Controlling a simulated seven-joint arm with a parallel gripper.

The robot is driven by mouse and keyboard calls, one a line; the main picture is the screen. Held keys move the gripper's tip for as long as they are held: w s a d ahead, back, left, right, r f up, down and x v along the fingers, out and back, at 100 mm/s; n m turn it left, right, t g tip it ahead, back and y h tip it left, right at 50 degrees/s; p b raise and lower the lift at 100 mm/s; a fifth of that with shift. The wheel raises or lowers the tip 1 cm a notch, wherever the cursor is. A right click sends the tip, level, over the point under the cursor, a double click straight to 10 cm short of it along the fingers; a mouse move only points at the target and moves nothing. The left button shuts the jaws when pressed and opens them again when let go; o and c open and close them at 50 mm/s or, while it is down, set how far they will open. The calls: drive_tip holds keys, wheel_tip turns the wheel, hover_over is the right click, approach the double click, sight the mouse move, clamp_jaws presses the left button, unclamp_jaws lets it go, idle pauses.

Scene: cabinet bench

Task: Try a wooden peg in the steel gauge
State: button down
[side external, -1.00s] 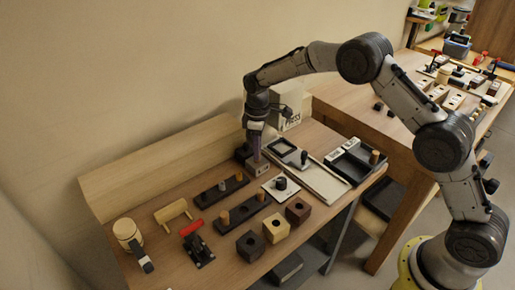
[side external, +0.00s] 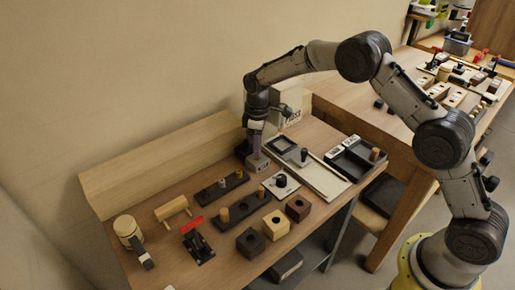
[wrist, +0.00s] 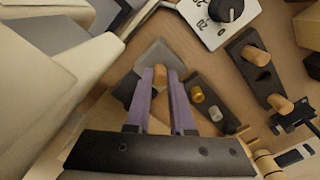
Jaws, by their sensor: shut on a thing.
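My gripper (side external: 257,154) points down at the steel gauge (side external: 258,164), a small grey block near the back of the bench. In the wrist view its purple fingers (wrist: 160,78) are shut on a wooden peg (wrist: 160,73). The grey gauge (wrist: 148,55) shows just beyond and around the fingertips. The peg's lower end is hidden, so I cannot tell how far it sits in the gauge.
Two dark peg racks (side external: 215,195) (side external: 231,217) stand left of the gauge. A white dial plate (side external: 273,190) lies close in front. Drilled blocks (side external: 277,224) line the front edge. A pale box (side external: 289,105) stands behind; a shallow tray (side external: 322,178) lies to the right.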

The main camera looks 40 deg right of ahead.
drive_tip(key=shift+r, duration=3.2)
